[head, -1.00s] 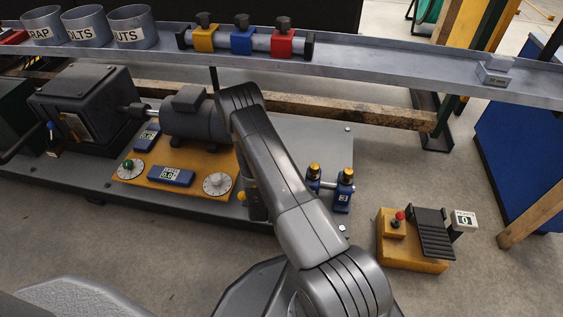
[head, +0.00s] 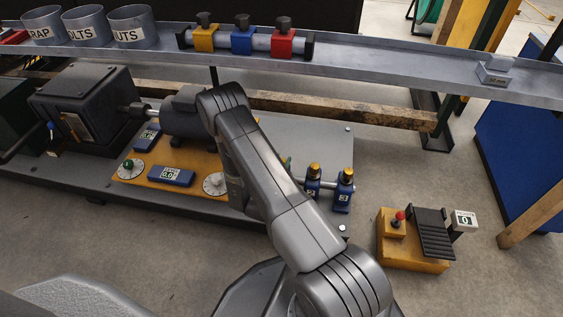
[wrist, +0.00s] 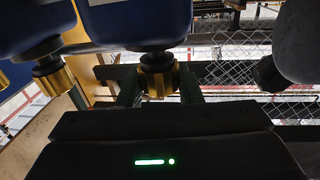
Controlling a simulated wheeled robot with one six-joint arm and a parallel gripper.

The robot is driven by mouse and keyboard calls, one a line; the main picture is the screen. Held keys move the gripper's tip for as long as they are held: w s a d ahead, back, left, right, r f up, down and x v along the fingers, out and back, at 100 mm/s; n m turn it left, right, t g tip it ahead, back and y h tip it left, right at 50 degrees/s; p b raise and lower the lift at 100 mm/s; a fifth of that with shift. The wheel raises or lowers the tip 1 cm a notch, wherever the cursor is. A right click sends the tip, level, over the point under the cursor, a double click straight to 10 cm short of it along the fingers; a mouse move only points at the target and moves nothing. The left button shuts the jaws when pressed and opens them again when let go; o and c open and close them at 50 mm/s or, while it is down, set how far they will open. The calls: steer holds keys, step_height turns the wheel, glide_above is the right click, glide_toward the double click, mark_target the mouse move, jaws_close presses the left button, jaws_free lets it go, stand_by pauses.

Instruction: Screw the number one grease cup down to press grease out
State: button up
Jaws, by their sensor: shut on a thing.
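In the wrist view my gripper (wrist: 159,84) is shut on the ribbed brass cap (wrist: 157,68) of a grease cup, one finger on each side. Its blue body (wrist: 135,22) shows above the cap; no number can be read there. A second brass-capped cup (wrist: 52,80) stands to its left, apart from the fingers. Cup number two (head: 312,190) and cup number three (head: 343,192) stand upright just right of my arm, with brass caps on blue bodies.
A yellow panel (head: 190,188) with dials and blue displays lies left of my arm, by a grey motor (head: 182,115). A yellow pedal box (head: 405,255) stands on the floor at right. A long grey tray (head: 400,68) runs across the back.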

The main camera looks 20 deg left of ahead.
steer(key=o, duration=0.9)
steer(key=shift+o, duration=0.2)
steer(key=s+d+p, duration=0.1)
steer(key=s+p, duration=0.2)
steer(key=s, duration=1)
steer(key=shift+s+d+p, duration=0.15)
steer(key=shift+s+p, duration=0.25)
steer(key=shift+o, duration=0.2)
